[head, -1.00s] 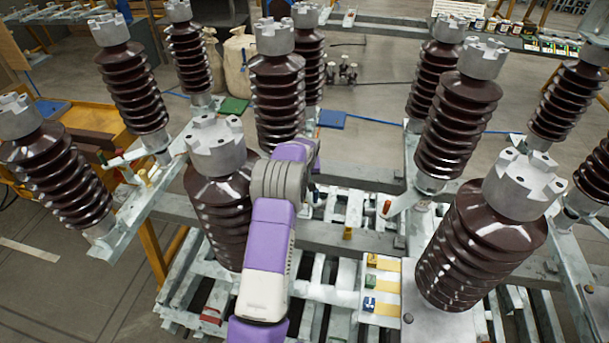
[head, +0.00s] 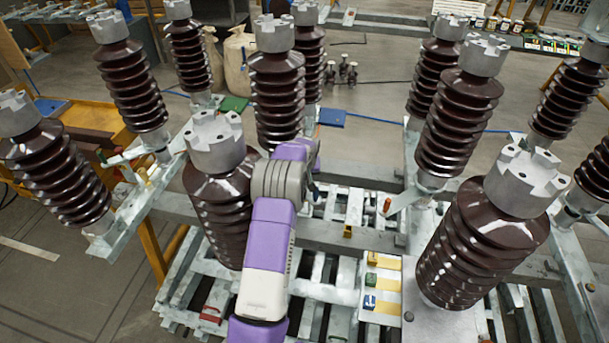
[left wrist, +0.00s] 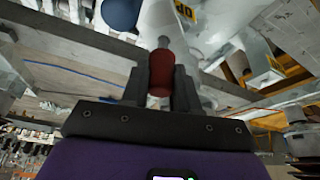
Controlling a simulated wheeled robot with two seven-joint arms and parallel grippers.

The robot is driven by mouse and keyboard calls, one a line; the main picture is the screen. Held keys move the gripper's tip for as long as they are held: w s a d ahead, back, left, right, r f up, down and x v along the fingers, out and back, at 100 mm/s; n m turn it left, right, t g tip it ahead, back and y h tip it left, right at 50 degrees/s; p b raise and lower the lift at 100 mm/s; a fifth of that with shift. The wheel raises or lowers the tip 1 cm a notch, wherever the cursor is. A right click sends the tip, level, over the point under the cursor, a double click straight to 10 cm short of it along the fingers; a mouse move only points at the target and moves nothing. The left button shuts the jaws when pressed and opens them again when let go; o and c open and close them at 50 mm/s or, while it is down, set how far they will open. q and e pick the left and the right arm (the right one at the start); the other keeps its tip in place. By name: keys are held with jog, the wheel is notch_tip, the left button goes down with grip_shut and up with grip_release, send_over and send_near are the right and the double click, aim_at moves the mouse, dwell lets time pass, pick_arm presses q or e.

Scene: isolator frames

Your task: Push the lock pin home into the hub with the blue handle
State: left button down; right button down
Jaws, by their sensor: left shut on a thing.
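In the left wrist view my left gripper (left wrist: 161,84) is shut, its two black fingers on either side of a dark red handle (left wrist: 160,72). A short grey pin (left wrist: 164,42) shows past the handle's far end, beside a pale grey rounded body (left wrist: 198,38). I cannot tell how deep the pin sits. A dark blue rounded thing (left wrist: 122,13), perhaps a blue handle, shows at the top left, apart from the fingers. In the head view my purple left arm hides most of the gripper (head: 314,188). My right gripper is not in view.
Brown ribbed insulators with grey caps (head: 216,140) (head: 515,182) stand close on both sides of my arm. An orange-red handle (head: 387,206) is on the frame to the right. A small pale panel (head: 388,283) carries green and blue pieces. Steel beams cross below.

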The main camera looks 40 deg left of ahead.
pick_arm(q)
jog(key=shift+f+b, duration=1.1)
jog(key=shift+f, duration=0.45)
jog(key=c, duration=0.8)
grip_release()
jog(key=shift+s, duration=0.1)
jog(key=shift+a, duration=0.1)
jog(key=v, duration=0.7)
jog(key=shift+r+p, duration=0.25)
jog(key=shift+p, duration=0.1)
jog(key=shift+f, duration=0.1)
